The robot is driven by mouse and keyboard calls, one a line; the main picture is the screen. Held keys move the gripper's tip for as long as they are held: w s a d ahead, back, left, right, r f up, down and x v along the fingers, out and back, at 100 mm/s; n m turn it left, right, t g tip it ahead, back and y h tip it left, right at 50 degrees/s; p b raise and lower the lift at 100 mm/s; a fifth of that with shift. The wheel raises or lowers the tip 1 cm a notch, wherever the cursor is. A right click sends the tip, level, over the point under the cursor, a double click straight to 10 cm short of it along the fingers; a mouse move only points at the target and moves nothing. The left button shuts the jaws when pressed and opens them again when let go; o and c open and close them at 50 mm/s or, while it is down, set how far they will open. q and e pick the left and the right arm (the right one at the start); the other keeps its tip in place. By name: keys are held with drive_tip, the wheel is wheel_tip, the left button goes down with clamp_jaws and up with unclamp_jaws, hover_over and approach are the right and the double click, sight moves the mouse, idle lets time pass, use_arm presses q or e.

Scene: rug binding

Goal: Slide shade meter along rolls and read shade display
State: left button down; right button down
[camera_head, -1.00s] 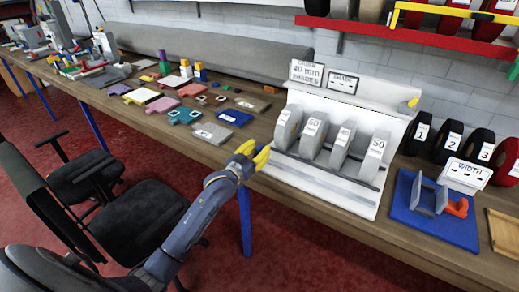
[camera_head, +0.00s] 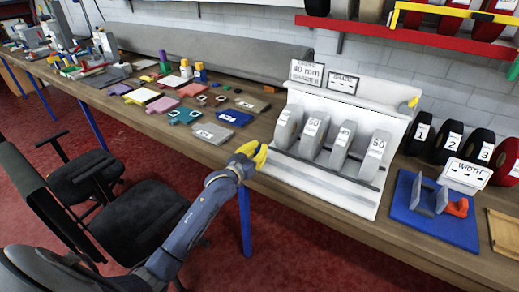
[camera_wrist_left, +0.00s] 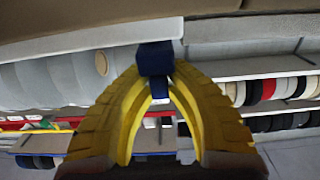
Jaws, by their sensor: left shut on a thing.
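A white rack (camera_head: 345,186) on the bench holds a row of grey rolls (camera_head: 340,145) with number labels such as 50 and 40. A SHADE display (camera_head: 343,84) on top of the rack shows only dashes. My left gripper (camera_head: 256,153) has yellow fingers and is at the rack's front left end. In the left wrist view it is shut on a small dark blue block (camera_wrist_left: 154,60), perhaps part of the shade meter. The head view hides that block behind the fingers. My right gripper is out of view.
An order card (camera_head: 306,73) reads 40 mm and a shade number. A blue width fixture (camera_head: 435,212) and black numbered rolls (camera_head: 449,142) stand to the right. Coloured samples (camera_head: 185,115) lie to the left. A black chair (camera_head: 130,225) stands in front of the bench.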

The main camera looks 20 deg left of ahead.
use_arm(q)
drive_tip(key=shift+s+d, duration=0.2)
drive_tip(key=shift+d, duration=1.05)
drive_tip(key=shift+s+d, duration=0.15)
drive_tip(key=shift+d, duration=1.1)
drive_tip(key=c, duration=1.4)
unclamp_jaws()
drive_tip(key=shift+o, duration=0.2)
drive_tip(key=s+a, duration=0.1)
drive_tip(key=s, duration=1.1)
drive_tip(key=shift+a, duration=0.4)
